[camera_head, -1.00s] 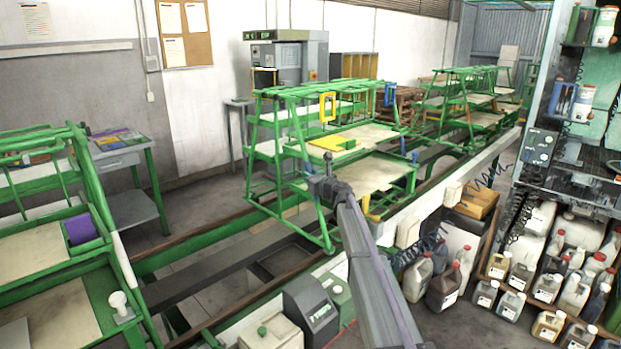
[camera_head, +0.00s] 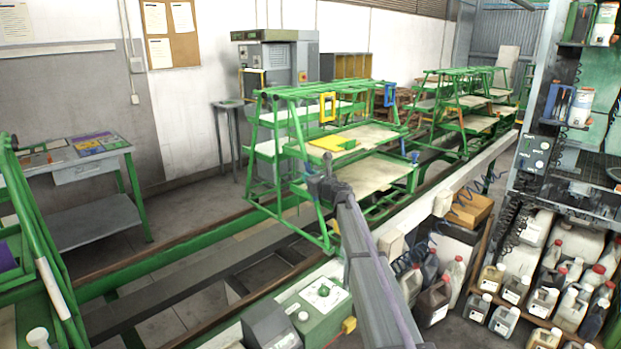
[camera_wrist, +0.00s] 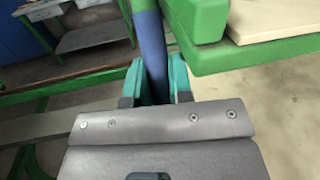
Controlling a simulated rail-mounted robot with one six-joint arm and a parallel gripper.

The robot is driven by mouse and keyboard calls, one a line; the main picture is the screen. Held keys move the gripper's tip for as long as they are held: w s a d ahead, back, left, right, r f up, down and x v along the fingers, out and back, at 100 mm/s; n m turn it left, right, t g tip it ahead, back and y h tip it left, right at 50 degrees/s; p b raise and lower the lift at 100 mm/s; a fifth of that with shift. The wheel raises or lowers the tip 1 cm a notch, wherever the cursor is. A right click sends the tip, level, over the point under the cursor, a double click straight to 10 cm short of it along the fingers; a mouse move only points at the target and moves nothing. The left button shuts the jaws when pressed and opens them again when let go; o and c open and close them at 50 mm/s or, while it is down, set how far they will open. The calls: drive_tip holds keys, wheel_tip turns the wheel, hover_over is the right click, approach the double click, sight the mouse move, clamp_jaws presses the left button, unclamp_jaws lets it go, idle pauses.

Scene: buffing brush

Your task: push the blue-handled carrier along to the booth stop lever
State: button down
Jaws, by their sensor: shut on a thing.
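The carrier is a green tubular frame (camera_head: 322,212) with pale shelves, standing upright on the track ahead. My gripper (camera_head: 322,185) is at the carrier's near lower side. In the wrist view my gripper (camera_wrist: 157,88) has its teal fingers shut around a blue-sleeved post (camera_wrist: 150,45), beside a green shelf edge (camera_wrist: 250,55). A small blue piece (camera_head: 414,157) shows at the carrier's far right end. I cannot single out the booth stop lever.
Another green carrier (camera_head: 462,100) stands farther along the track. The booth (camera_head: 570,170) and many jugs (camera_head: 520,310) line the right. A green table (camera_head: 90,165) stands left.

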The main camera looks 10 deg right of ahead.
drive_tip(key=shift+w+d, duration=0.1)
drive_tip(key=shift+d, duration=0.05)
drive_tip(key=c, duration=1)
unclamp_jaws()
drive_tip(key=shift+d, duration=0.1)
drive_tip(key=shift+c, duration=0.2)
drive_tip(key=v, duration=1)
drive_tip(key=shift+s, duration=0.35)
drive_tip(key=shift+d+r, duration=0.1)
drive_tip(key=shift+d, duration=0.05)
